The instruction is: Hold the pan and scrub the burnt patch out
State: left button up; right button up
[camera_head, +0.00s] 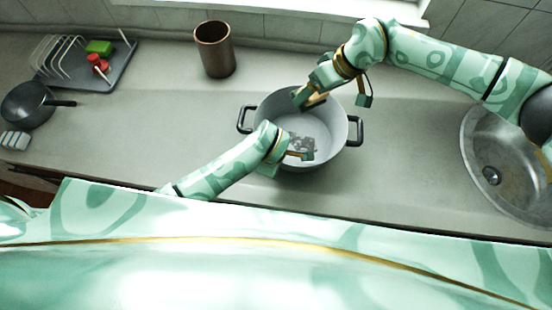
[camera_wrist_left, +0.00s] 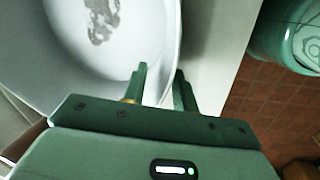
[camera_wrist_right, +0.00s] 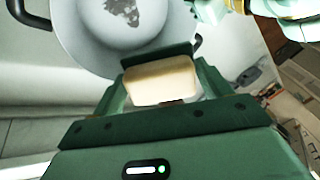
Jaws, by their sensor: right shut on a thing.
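The grey pan (camera_head: 335,120) with two black handles stands on the counter in the head view. The dark burnt patch (camera_head: 299,142) lies on its floor; it also shows in the left wrist view (camera_wrist_left: 101,18) and the right wrist view (camera_wrist_right: 133,10). My right gripper (camera_head: 308,97) is shut on a cream scrubbing block (camera_wrist_right: 162,82), held over the pan's far side, apart from the patch. My left gripper (camera_wrist_left: 161,85) is at the near rim, its fingers apart, one inside the wall and one outside. The pan's near rim is partly hidden by my left arm in the head view.
A brown cylindrical pot (camera_head: 214,50) stands at the back. A dish rack (camera_head: 122,72) with a green sponge (camera_head: 99,47) and red items is at the left, by a black frying pan (camera_head: 28,103). A sink (camera_head: 480,150) is at the right. Counter beside the pan is clear.

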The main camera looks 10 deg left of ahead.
pick_arm(q)
grip_shut()
dwell(1.3)
